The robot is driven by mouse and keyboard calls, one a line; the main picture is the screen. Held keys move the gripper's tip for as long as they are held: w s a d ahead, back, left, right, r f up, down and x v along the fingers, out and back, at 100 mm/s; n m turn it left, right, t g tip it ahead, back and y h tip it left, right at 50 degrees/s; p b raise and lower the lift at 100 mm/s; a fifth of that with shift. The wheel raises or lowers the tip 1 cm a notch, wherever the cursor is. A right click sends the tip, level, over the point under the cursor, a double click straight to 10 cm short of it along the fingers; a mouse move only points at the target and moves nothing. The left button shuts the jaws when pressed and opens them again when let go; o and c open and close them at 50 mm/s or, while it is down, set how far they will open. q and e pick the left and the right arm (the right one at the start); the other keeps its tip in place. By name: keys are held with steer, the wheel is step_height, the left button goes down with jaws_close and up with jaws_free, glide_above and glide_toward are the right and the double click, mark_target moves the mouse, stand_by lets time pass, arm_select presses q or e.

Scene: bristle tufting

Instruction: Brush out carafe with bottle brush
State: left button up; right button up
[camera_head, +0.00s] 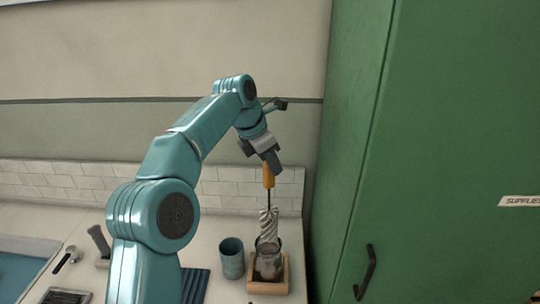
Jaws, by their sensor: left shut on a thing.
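My left gripper (268,162) points down and is shut on the orange handle of the bottle brush (268,177). The brush hangs upright, with a thin dark shaft and a pale twisted bristle head (268,224). The glass carafe (268,262) stands in a wooden holder (268,288) on the counter, right below the brush. The bristle head overlaps the carafe's mouth in the picture; I cannot tell how far its lower end is inside. My right gripper does not show.
A blue-grey cup (232,258) stands just left of the holder. A dark ribbed mat (195,286) and a sink (20,270) lie further left. A tall green cabinet (430,150) closes off the right side. A tiled wall (60,180) stands behind.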

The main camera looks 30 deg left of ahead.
arm_select(q)
glide_above(267, 210)
steer(key=f, duration=0.4)
steer(key=w+f, duration=0.1)
steer(key=f, duration=0.1)
steer(key=shift+d, duration=0.1)
step_height(267, 210, down, 2)
steer(key=shift+s+f+b, duration=0.1)
steer(key=shift+s+b, duration=0.05)
steer(key=shift+b, duration=0.6)
steer(key=shift+d+f+b, duration=0.1)
steer(key=shift+f+b, duration=0.2)
steer(key=shift+f, duration=0.05)
step_height(267, 210, down, 2)
steer(key=shift+f+b, duration=0.25)
steer(key=shift+b, duration=0.5)
step_height(267, 210, down, 2)
steer(key=shift+f+b, duration=0.2)
steer(key=shift+b, duration=0.6)
steer(key=shift+f+b, duration=1.25)
steer(key=shift+f, duration=0.95)
